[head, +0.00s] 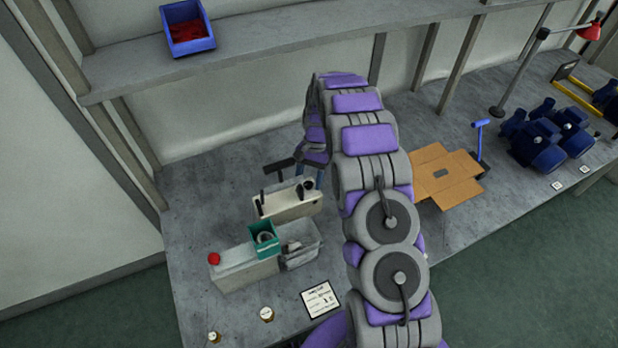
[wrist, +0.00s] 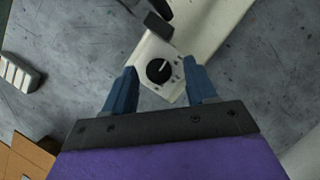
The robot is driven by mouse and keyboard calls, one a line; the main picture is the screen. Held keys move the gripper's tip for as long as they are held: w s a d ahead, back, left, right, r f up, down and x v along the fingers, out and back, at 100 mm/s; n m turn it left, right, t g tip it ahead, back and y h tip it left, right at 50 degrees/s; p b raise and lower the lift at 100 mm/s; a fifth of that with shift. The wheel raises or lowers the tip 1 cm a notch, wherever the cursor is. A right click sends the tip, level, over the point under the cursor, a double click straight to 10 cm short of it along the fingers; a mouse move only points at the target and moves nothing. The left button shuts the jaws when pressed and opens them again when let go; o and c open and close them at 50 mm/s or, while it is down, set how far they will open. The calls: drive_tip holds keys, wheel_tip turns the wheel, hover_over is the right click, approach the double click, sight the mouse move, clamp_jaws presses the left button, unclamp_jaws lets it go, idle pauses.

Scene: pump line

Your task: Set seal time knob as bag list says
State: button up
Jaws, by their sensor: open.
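The seal time knob (wrist: 160,71) is round and black with a white pointer line, on the pale end of the sealer (wrist: 152,50). In the wrist view its pointer aims up and slightly right, with small dark marks around it. My gripper (wrist: 162,80) is open, its two blue fingers to the left and right of the knob, apart from it. In the head view the sealer (head: 286,205) stands on the bench, with my gripper (head: 312,178) over its far end and the knob hidden. The bag list (head: 320,299) is a white card at the bench front; its writing is too small to read.
A grey unit with a red button (head: 214,259) and a green bin (head: 263,240) stand in front of the sealer. An opened cardboard box (head: 446,176) lies to the right, with blue pumps (head: 548,140) beyond. A shelf (head: 280,40) runs above the bench.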

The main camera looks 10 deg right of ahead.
drive_tip(key=c, duration=1.1)
drive_tip(key=shift+o, duration=0.2)
drive_tip(key=shift+r, duration=0.1)
drive_tip(key=shift+s+d+r+m+y+p, duration=0.1)
drive_tip(key=shift+m+y+p, duration=0.15)
drive_tip(key=shift+m+p, duration=0.4)
drive_tip(key=shift+s+m+y+p, duration=0.1)
drive_tip(key=shift+m+y+p, duration=0.15)
drive_tip(key=shift+m+p, duration=0.35)
drive_tip(key=shift+d+m+t+y+p, duration=0.1)
drive_tip(key=shift+m+t+y+p, duration=0.2)
drive_tip(key=shift+m+t+p, duration=0.85)
drive_tip(key=shift+m+g, duration=0.35)
drive_tip(key=shift+m, duration=0.25)
